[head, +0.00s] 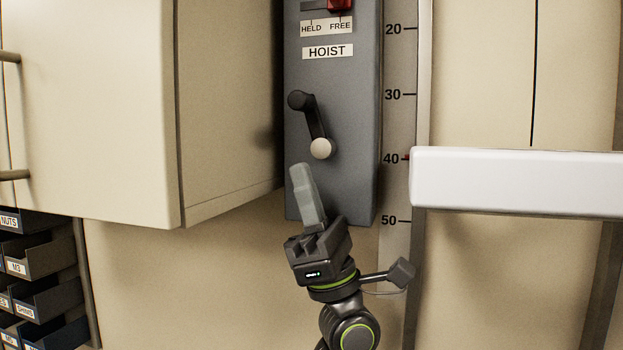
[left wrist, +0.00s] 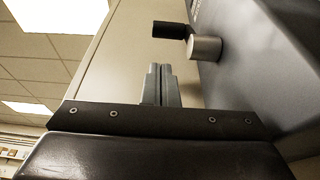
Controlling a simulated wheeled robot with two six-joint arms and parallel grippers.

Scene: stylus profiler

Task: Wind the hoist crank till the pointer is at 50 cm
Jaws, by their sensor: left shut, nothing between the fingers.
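The knob also shows in the left wrist view (left wrist: 204,47). A red pointer (head: 407,159) sits at about 40 on the vertical scale (head: 394,190), beside the white beam (head: 515,183). My left gripper (head: 301,168) is shut and empty just below the knob, apart from it. Its closed fingers also show in the left wrist view (left wrist: 161,72). My right gripper is not in view.
A red switch (head: 340,4) sits by the HELD and FREE labels, nearer FREE. A beige cabinet (head: 228,110) juts out left of the hoist box. Parts bins (head: 40,262) stand at the lower left. The wall below the cabinet is clear.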

